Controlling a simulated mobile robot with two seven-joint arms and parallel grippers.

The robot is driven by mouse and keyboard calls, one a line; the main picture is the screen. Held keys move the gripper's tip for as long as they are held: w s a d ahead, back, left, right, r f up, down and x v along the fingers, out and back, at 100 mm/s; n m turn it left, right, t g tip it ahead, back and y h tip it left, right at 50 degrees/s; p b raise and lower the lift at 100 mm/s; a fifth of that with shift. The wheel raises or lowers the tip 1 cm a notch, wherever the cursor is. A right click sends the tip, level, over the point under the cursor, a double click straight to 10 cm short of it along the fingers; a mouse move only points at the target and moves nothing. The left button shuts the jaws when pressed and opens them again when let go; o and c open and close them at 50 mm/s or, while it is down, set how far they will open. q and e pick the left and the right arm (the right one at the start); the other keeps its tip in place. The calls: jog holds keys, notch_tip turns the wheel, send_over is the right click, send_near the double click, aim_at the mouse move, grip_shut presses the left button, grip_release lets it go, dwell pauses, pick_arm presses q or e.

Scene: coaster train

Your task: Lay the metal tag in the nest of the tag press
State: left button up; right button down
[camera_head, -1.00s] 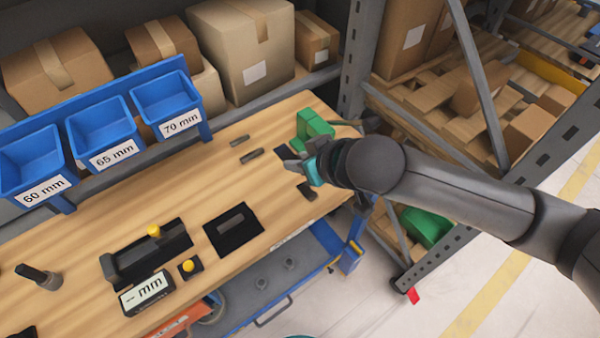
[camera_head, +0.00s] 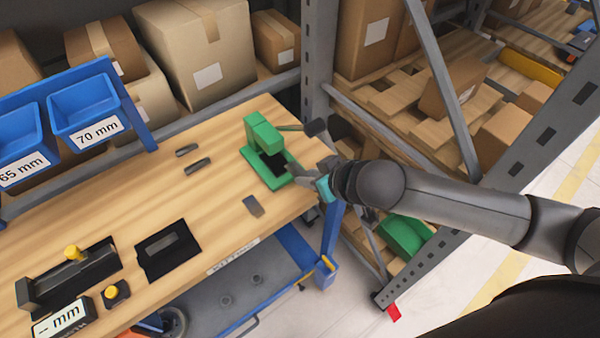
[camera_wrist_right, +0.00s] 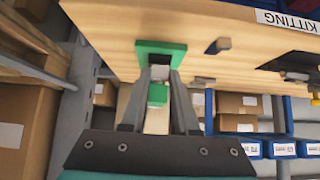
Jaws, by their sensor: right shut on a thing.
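The green tag press (camera_head: 262,135) stands at the far right end of the wooden bench, with a dark nest area (camera_head: 274,164) on its base and a lever to its right. My right gripper (camera_head: 307,175) is at the front right of the press. In the right wrist view its fingers (camera_wrist_right: 160,76) are shut on a small light grey piece (camera_wrist_right: 160,72), which looks like the metal tag. The green press parts show right behind it. In the head view the tag is hidden or too small to tell. It is apart from or over the base; I cannot tell which. My left gripper is out of view.
A small grey block (camera_head: 253,206) lies in front of the press. Two dark rods (camera_head: 197,166) lie left of it. A black mat (camera_head: 168,249), a gauge with a display (camera_head: 62,317) and blue bins (camera_head: 86,118) are further left. A shelf post (camera_head: 320,70) rises behind.

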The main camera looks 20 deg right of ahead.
aim_at(290, 164)
jog(key=shift+w+a+f+b, duration=0.15)
jog(key=shift+w+f+b, duration=0.15)
jog(key=shift+f, duration=0.4)
jog(key=shift+w+a+f+b, duration=0.15)
jog(key=shift+w+f, duration=0.15)
jog(key=shift+f, duration=0.35)
jog(key=shift+w+a+f+b, duration=0.15)
jog(key=shift+w+f+b, duration=0.15)
jog(key=shift+f, duration=0.4)
jog(key=shift+w+a, duration=0.25)
jog(key=shift+w, duration=0.35)
jog(key=shift+w+a, duration=0.2)
jog(key=shift+w, duration=0.4)
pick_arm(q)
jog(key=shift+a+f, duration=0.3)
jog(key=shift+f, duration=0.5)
pick_arm(e)
jog(key=shift+w+a+f, duration=0.1)
jog(key=shift+w+a, duration=0.15)
jog(key=shift+w, duration=0.45)
jog(key=shift+w+a+f, duration=0.1)
jog(key=shift+w+a, duration=0.15)
jog(key=shift+w, duration=0.5)
jog(key=shift+w+a+f, duration=0.1)
jog(key=shift+w+a, duration=0.15)
jog(key=shift+w, duration=0.45)
jog(key=c, duration=0.6)
grip_release()
jog(key=shift+r, duration=0.1)
